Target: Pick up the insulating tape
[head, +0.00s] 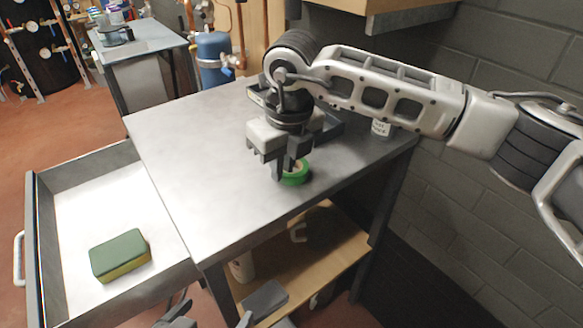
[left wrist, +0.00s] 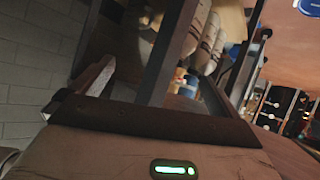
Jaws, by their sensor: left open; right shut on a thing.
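The insulating tape is a green roll (head: 297,175) near the front edge of the grey metal table (head: 190,150). My right gripper (head: 286,172) points down from above and is shut on the roll, its fingers hiding part of it. Whether the roll still touches the table top is hard to tell. My left gripper (head: 228,303) is at the bottom edge of the head view, below the table's front edge, partly cut off. It is open and empty; its spread fingers also show in the left wrist view.
A dark tray (head: 330,130) lies behind my right gripper, with a white container (head: 381,127) beside it. An open drawer (head: 75,190) at left holds a green and yellow sponge (head: 119,256). A wooden lower shelf (head: 325,250) is under the table. A brick wall stands at right.

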